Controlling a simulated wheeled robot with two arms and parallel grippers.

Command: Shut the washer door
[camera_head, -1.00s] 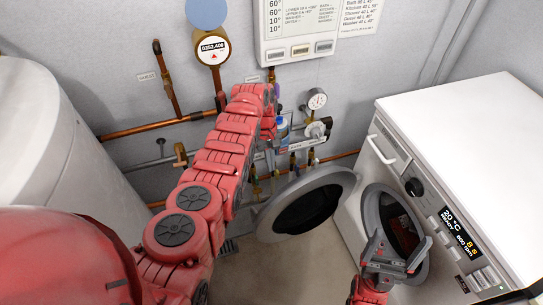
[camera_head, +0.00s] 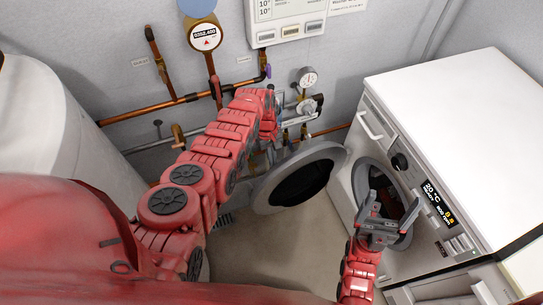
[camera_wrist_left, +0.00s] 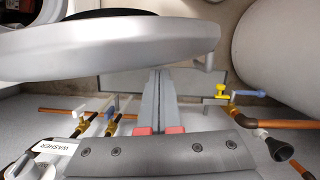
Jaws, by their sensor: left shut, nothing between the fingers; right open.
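The washer (camera_head: 435,140) stands at the right in the head view, white with a lit display. Its round grey door (camera_head: 262,200) hangs open to the left of the opening (camera_head: 388,200). In the left wrist view the door (camera_wrist_left: 120,45) spans the upper part. My left gripper (camera_head: 264,160) is behind the door in the head view, partly hidden by my arm. In the left wrist view its fingers (camera_wrist_left: 158,80) are shut and empty, tips at the door's edge; I cannot tell if they touch. My right gripper (camera_head: 393,208) is open and empty in front of the opening.
Copper pipes (camera_head: 150,112), valves and a gauge (camera_head: 307,77) line the back wall behind my left gripper. A white tank (camera_head: 60,130) stands at the left. Bare floor (camera_head: 290,240) lies below the door.

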